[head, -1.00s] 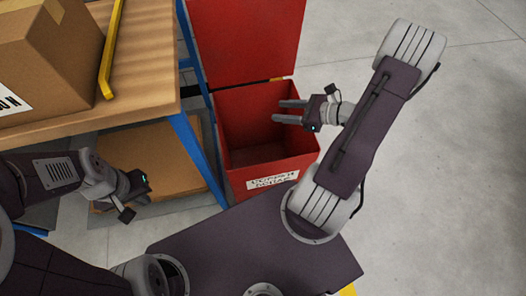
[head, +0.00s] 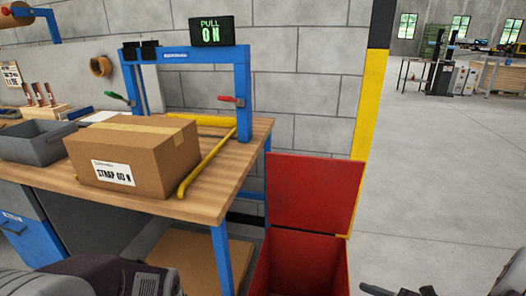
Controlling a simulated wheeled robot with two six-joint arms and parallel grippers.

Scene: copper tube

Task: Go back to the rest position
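My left gripper (head: 145,286) is at the bottom edge in the head view, left of the red bin; its fingers are hidden or cut off. My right gripper (head: 376,290) is at the bottom edge, just right of the bin, mostly below the frame. One finger shows, with nothing in it; a second ago its two fingers stood apart. The red bin (head: 262,272) has its lid (head: 315,192) raised against the wall. What lies inside the bin cannot be seen.
The wooden bench (head: 225,192) holds a taped cardboard box (head: 160,150), a yellow bar (head: 208,160), a grey tray (head: 35,143) and a blue frame (head: 243,85) with a lit display (head: 212,31). Open concrete floor (head: 440,190) lies at the right.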

